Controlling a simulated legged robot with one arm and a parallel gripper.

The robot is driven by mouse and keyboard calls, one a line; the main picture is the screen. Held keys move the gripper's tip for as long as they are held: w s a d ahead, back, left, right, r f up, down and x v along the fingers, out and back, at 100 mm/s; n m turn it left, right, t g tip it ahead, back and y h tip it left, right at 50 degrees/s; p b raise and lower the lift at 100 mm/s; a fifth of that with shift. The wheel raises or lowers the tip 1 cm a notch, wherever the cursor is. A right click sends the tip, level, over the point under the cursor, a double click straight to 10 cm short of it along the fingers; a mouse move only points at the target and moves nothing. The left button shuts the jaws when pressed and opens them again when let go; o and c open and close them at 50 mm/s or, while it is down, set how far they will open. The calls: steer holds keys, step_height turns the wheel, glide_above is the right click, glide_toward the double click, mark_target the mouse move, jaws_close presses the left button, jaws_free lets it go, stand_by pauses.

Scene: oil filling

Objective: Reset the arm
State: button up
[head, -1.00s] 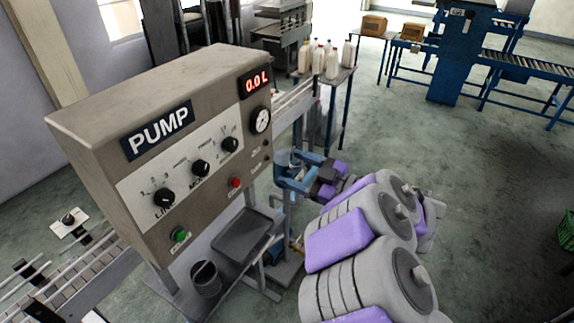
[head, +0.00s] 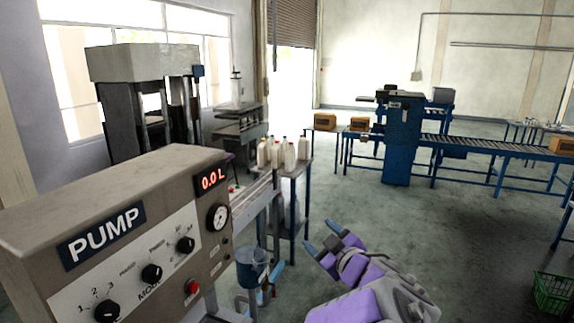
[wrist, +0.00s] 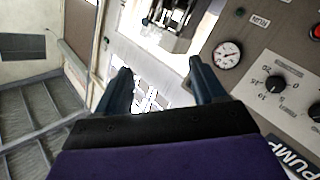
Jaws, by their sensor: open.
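My gripper (head: 320,244) is in the head view at the lower middle, right of the pump box (head: 125,235) and apart from it. Its two blue fingers are spread with nothing between them. The wrist view also shows the open fingers (wrist: 161,88). The pump box carries a lit display (head: 211,179) reading 0.0 L, a round gauge (head: 218,217), black knobs (head: 152,273) and a red button (head: 192,287). A blue cup-shaped funnel (head: 251,268) is beside the box, left of my gripper and apart from it.
White bottles (head: 277,153) stand on a small table behind the pump. A blue machine (head: 402,140) with a roller conveyor (head: 490,147) is at the back right. A green crate (head: 553,292) sits on the floor at right. The middle floor is clear.

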steer(key=s+d+f+m+h+b, duration=0.1)
steer(key=s+d+m+h+b, duration=0.15)
steer(key=d+m+h, duration=0.6)
steer(key=s+d+f+m+g+h+b, duration=0.25)
steer(key=s+d+f+g, duration=0.25)
steer(key=s+d+f, duration=0.5)
steer(key=s+a+f+m+g+y+b, duration=0.1)
steer(key=s+a+f+g, duration=0.2)
steer(key=s, duration=0.5)
steer(key=s+a+f+g+b, duration=0.1)
steer(key=s+f+g, duration=0.3)
steer(key=s, duration=0.4)
steer(key=s+a+f+g+y, duration=0.1)
steer(key=s+a+g, duration=0.1)
steer(key=s+a, duration=0.2)
steer(key=s+a+f+g+y+b, duration=0.1)
steer(key=s+a, duration=0.4)
steer(key=s, duration=0.6)
steer(key=shift+f+n+g+y, duration=0.3)
steer(key=shift+f+g+y, duration=0.35)
steer(key=shift+g, duration=0.45)
